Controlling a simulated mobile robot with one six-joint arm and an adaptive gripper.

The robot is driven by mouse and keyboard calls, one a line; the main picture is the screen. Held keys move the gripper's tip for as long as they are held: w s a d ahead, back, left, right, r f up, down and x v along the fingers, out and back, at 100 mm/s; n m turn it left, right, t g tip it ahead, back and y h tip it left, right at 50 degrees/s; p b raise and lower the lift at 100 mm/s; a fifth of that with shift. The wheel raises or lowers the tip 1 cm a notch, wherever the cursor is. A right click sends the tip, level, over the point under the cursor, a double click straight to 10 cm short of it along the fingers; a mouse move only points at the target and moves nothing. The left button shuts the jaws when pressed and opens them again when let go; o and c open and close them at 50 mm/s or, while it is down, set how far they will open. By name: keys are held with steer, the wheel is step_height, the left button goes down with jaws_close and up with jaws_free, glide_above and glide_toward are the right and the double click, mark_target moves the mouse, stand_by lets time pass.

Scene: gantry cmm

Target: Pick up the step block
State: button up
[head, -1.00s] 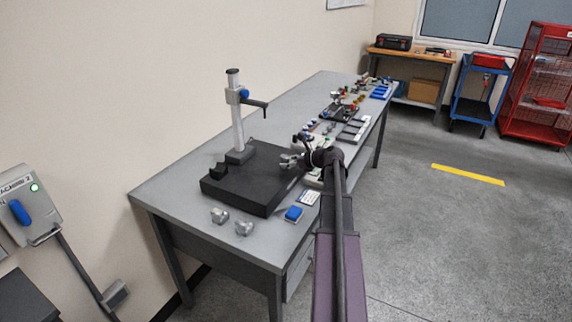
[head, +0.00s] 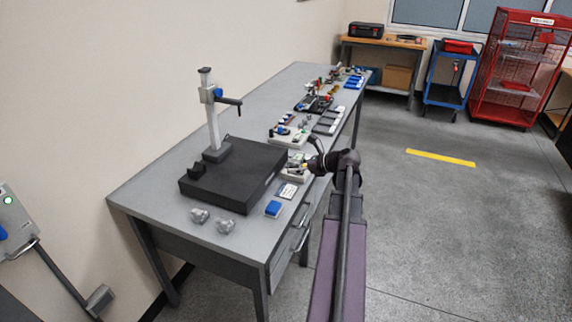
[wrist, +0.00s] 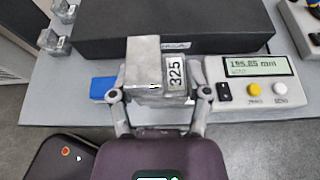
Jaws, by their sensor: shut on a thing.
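The step block (wrist: 144,66) is a grey metal block in the middle of the wrist view. My gripper (wrist: 160,97) is shut on the block, one finger at each side. In the head view my gripper (head: 309,166) is by the table's right edge, beside the black granite plate (head: 233,176). I cannot make out the block there.
The plate bears a stand with a column (head: 211,110). A readout box (wrist: 250,75) is right of the block and a blue box (head: 273,208) left of it. Two grey metal parts (head: 212,220) lie at the near end. Open floor (head: 440,230) is to the right.

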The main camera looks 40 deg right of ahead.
steer(key=shift+s, duration=0.45)
stand_by(0.3)
steer(key=b, duration=0.4)
glide_toward(247, 161)
steer(key=shift+w+a+f, duration=0.15)
steer(key=shift+w+a, duration=0.1)
steer(key=shift+w, duration=0.45)
steer(key=shift+w+a, duration=0.15)
steer(key=shift+w, duration=0.3)
steer(key=shift+w+a, duration=0.1)
steer(key=shift+w, duration=0.15)
steer(key=shift+w+a+f, duration=0.1)
steer(key=shift+w+a, duration=0.3)
steer(key=shift+w, duration=0.6)
steer(key=shift+w+a+f, duration=0.1)
steer(key=shift+w+a, duration=0.3)
steer(key=shift+w, duration=0.55)
steer(key=shift+w+a, duration=0.4)
steer(key=shift+w, duration=0.6)
